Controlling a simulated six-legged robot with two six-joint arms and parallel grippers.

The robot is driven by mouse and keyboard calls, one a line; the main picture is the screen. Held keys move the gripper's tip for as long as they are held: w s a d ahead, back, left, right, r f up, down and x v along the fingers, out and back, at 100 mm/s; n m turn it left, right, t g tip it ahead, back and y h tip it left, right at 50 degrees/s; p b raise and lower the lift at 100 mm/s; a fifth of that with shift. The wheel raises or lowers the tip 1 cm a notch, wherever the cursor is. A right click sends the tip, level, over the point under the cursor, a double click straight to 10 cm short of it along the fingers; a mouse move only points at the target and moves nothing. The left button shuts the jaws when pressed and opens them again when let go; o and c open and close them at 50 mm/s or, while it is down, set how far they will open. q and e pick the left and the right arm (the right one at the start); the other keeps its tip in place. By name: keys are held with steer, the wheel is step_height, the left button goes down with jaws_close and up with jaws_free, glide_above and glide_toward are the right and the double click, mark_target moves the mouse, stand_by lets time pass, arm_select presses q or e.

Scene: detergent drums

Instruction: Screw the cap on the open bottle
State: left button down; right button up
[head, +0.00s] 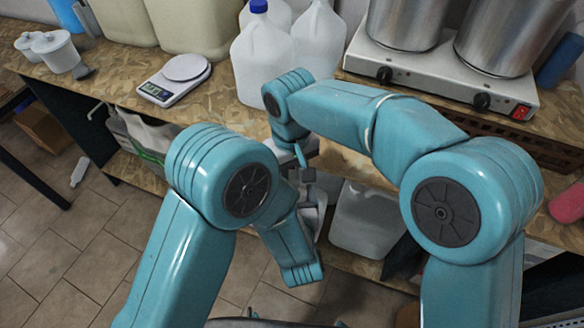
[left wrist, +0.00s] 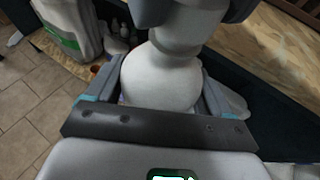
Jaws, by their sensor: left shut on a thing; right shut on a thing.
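A white bottle (left wrist: 160,80) with a rounded body and narrow neck fills the middle of the left wrist view. My left gripper (left wrist: 160,88) is shut on its body, one finger on each side. My right gripper (head: 305,158) is above it in the head view, shut on the cap. The right gripper's grey underside also shows over the bottle neck at the top of the left wrist view. The cap itself is hidden, so I cannot tell how it sits on the neck. In the head view my arms cover most of the bottle.
Large white jugs (head: 262,62), one with a blue cap, stand on the wooden bench (head: 120,75) behind my grippers. A kitchen scale (head: 175,78) is at left; a hot plate (head: 445,80) with steel pots is at right. Another jug (head: 365,222) is on the shelf below.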

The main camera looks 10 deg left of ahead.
steer(key=m, duration=1.2)
steer(key=shift+m, duration=0.3)
steer(key=m, duration=0.2)
steer(key=shift+m, duration=1.5)
steer(key=m, duration=0.5)
steer(key=shift+w, duration=0.1)
steer(key=m, duration=0.5)
steer(key=shift+m, duration=0.3)
steer(key=m, duration=0.4)
